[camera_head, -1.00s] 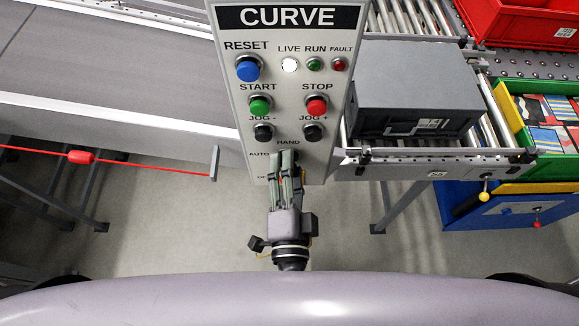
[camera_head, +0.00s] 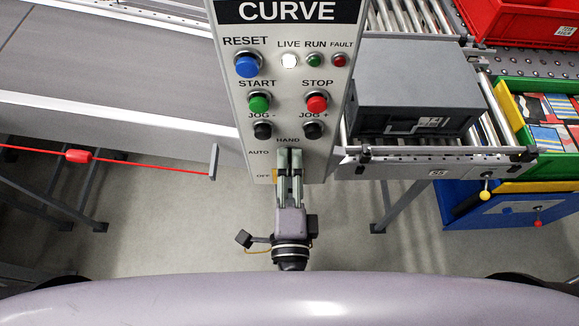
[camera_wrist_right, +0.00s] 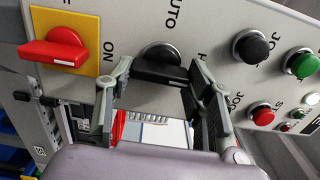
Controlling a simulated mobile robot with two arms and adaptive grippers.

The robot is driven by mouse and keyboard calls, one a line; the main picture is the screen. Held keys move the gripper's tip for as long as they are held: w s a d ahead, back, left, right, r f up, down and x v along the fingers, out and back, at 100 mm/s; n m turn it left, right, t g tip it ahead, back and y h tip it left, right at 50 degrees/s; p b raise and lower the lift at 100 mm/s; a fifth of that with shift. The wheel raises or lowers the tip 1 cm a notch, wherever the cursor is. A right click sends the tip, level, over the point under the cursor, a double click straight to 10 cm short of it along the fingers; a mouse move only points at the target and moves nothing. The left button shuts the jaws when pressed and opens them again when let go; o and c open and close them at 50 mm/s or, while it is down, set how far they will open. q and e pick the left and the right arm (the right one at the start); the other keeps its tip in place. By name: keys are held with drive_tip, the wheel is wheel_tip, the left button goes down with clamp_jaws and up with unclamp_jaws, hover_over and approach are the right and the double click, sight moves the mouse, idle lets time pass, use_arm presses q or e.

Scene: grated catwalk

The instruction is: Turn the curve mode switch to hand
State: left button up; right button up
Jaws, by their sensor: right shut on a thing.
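The grey CURVE panel (camera_head: 287,108) stands ahead. Its mode switch, labelled HAND at the top, AUTO at the left and OFF lower left, is mostly hidden by my right gripper (camera_head: 290,157) in the head view. In the right wrist view the black switch knob (camera_wrist_right: 158,63) shows between the fingers of my right gripper (camera_wrist_right: 160,80), which is shut on its handle. The handle lies sideways in that view, roughly in line with the partly hidden HAND label. My left gripper is not in view.
JOG- (camera_head: 262,130) and JOG+ (camera_head: 313,130) buttons sit just above the switch. A red rotary switch (camera_wrist_right: 60,48) on a yellow plate is close by. A grey crate (camera_head: 418,85) rests on the roller conveyor at the right. A red pull cord (camera_head: 130,158) runs at the left.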

drive_tip(key=o, duration=1.2)
drive_tip(key=shift+c, duration=0.2)
drive_tip(key=s, duration=0.7)
drive_tip(key=shift+s, duration=0.3)
